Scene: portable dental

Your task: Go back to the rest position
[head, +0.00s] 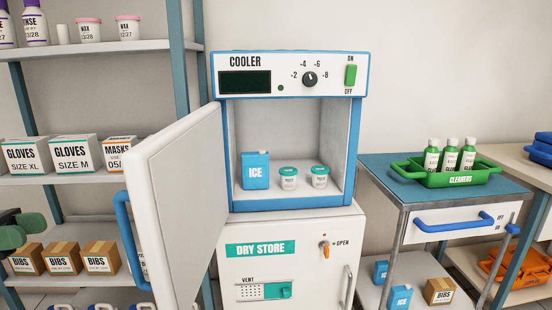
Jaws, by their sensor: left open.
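My left gripper (22,230) shows at the far left edge, dark with green fingers, in front of the shelf. It is open, with nothing seen between its fingers, and stands apart from the cooler door. My right gripper is out of view. The white and blue cooler (290,61) stands in the middle with its door (185,195) swung open to the left. The door has a blue handle (128,240). Inside the cooler are a blue ICE pack (255,170) and two small white tubs with teal lids (288,178) (320,176).
The cooler sits on a white DRY STORE cabinet (300,262). A shelf rack (80,180) with boxes stands at left, partly behind the open door. At right is a cart (385,170) with a green CLEANERS tray (460,179) holding three bottles. An orange crate (505,268) sits low at far right.

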